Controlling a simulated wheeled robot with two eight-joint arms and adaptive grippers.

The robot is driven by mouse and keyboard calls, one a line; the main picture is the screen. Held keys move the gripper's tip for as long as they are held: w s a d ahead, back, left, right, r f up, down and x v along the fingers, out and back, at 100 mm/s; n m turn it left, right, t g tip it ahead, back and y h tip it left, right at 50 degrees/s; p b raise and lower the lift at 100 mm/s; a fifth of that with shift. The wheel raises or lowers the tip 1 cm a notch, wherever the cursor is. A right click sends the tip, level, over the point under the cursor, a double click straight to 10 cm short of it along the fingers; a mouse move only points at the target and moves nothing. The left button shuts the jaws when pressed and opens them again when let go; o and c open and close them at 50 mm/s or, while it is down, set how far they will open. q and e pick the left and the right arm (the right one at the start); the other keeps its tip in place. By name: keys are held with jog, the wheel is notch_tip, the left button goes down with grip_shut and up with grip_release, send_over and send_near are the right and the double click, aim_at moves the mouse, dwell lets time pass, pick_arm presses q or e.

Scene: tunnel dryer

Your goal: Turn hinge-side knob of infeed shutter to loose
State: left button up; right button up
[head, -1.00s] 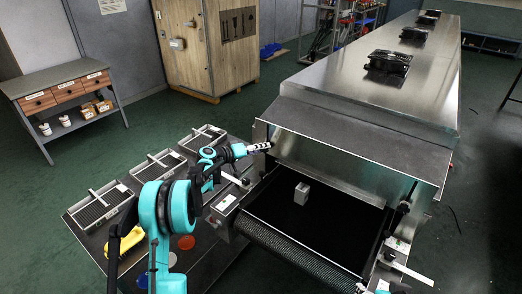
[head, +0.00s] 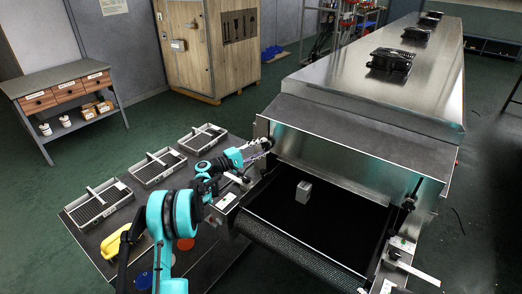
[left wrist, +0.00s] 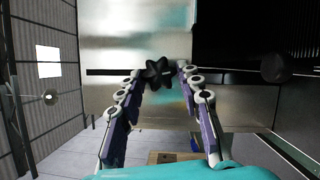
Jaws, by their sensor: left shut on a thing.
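In the left wrist view, a black star-shaped knob (left wrist: 158,73) sits between my left gripper's fingertips, in front of a shiny metal panel. My left gripper (head: 266,145) is at the left side of the dryer's infeed opening in the head view, with its fingers closed on this knob. The knob is hard to make out there behind the fingers. The metal infeed shutter (head: 335,155) shows under the dark hood. A second dark round knob (left wrist: 275,68) is to the right in the left wrist view. My right gripper is out of view.
A small grey block (head: 303,192) stands on the dark infeed belt. Trays (head: 158,168) lie on the table at left, with a yellow object (head: 117,243) near its front. The dryer hood (head: 365,130) overhangs the opening close to my left gripper.

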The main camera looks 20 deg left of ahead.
pick_arm(q)
jog(key=shift+d+f+n+t+b, duration=0.15)
jog(key=shift+n+t+b, duration=0.25)
jog(key=shift+n, duration=0.8)
jog(key=shift+a+f+n+t+b, duration=0.1)
jog(key=shift+n+t+b, duration=0.25)
jog(key=shift+n, duration=0.85)
jog(key=o, duration=1.2)
jog(key=shift+c, duration=0.2)
jog(key=v, duration=1.2)
jog(key=shift+d+f, duration=0.1)
jog(key=shift+f, duration=0.05)
